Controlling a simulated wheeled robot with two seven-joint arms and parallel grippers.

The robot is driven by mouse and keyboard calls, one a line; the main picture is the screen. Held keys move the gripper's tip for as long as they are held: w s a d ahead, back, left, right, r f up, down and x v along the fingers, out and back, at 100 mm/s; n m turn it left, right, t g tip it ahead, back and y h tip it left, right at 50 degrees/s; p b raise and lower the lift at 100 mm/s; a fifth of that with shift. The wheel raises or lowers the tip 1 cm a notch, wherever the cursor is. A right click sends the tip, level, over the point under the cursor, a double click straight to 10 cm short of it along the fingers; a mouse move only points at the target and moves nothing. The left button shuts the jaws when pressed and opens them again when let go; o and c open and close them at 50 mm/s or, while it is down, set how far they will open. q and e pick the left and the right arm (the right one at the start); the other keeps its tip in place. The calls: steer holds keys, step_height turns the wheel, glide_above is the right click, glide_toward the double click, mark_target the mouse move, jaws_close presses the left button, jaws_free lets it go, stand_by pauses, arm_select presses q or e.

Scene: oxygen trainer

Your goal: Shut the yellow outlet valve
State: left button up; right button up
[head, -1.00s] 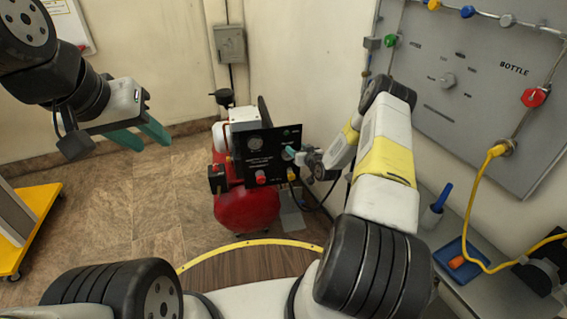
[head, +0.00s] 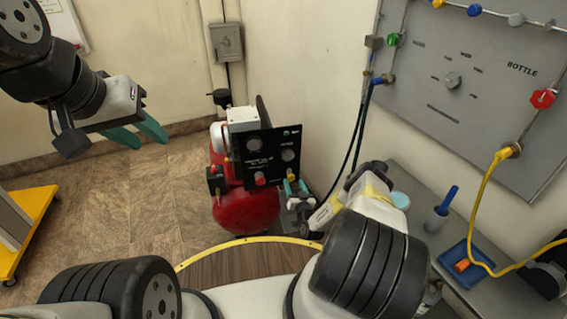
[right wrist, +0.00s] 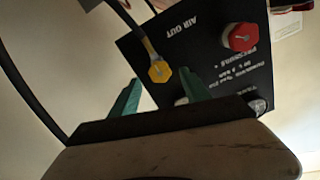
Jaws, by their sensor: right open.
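The yellow outlet valve (right wrist: 160,71) is a small yellow knob under the upside-down words "AIR OUT" on the black compressor panel (right wrist: 205,50). In the right wrist view my open right gripper (right wrist: 160,90) has one teal fingertip to either side of the knob's line, with the knob just beyond the tips; I see no contact. In the head view the right gripper (head: 296,186) is at the lower right of the compressor panel (head: 273,150), and its fingers largely hide the yellow knob. My left gripper (head: 137,135) is open and empty, in the air at upper left.
A red knob (right wrist: 243,37) sits beside the yellow one on the panel. The red compressor (head: 247,208) stands on the floor by the wall. A bench (head: 450,262) with a blue tray (head: 470,280) and a grey wall panel (head: 455,105) are at right.

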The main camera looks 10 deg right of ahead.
mark_target(292, 178)
steer(key=shift+w, duration=1.65)
steer(key=shift+c, duration=0.4)
jaws_close()
